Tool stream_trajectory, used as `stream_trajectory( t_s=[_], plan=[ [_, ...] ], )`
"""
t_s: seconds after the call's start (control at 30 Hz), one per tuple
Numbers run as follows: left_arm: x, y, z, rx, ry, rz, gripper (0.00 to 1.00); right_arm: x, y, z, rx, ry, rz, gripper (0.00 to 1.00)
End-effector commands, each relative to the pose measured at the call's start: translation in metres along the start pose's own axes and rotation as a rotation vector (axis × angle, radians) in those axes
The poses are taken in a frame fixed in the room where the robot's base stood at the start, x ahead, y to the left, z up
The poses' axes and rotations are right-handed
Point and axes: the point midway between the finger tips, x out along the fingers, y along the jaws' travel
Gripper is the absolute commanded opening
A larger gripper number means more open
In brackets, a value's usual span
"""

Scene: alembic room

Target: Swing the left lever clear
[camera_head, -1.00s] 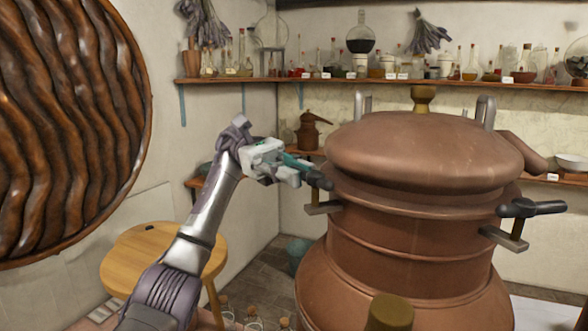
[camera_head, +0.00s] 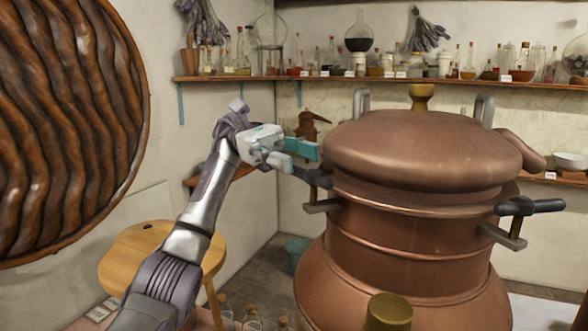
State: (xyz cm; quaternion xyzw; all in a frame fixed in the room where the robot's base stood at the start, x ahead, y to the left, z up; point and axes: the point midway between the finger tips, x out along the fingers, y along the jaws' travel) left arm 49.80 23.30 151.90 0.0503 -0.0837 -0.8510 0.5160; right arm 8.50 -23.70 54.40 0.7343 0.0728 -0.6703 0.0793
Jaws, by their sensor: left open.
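The large copper still (camera_head: 420,240) with its domed lid (camera_head: 425,150) fills the right half. The left lever (camera_head: 313,178) is a dark handle on a metal bracket (camera_head: 320,206) at the left side of the still's collar. It points left, away from the still. My left gripper (camera_head: 298,158) is open, its teal fingers by the outer end of the lever; I cannot tell whether they touch it. The right lever (camera_head: 530,206) sits on its own bracket at the right side, pointing right. My right gripper is not in view.
A wooden stool (camera_head: 135,260) stands beneath my left arm. Shelves (camera_head: 380,82) of bottles and flasks run along the back walls. A small copper vessel (camera_head: 308,128) stands behind my gripper. Small bottles (camera_head: 250,318) stand low in front.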

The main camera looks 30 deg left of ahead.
Motion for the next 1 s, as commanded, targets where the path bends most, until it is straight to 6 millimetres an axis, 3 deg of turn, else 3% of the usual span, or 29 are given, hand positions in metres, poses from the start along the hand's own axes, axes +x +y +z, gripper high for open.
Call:
stream_trajectory(
  t_s=[0.2, 0.4, 1.0],
  plan=[
    [0.001, 0.009, 0.045, 0.005, 0.0, -0.001, 0.41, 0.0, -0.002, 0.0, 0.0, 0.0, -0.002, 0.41],
    [0.0, 0.014, 0.07, 0.001, 0.0, 0.0, 0.41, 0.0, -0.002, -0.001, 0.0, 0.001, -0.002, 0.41],
    [0.0, 0.015, 0.075, 0.0, 0.0, -0.001, 0.41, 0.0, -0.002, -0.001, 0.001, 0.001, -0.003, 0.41]
  ],
)
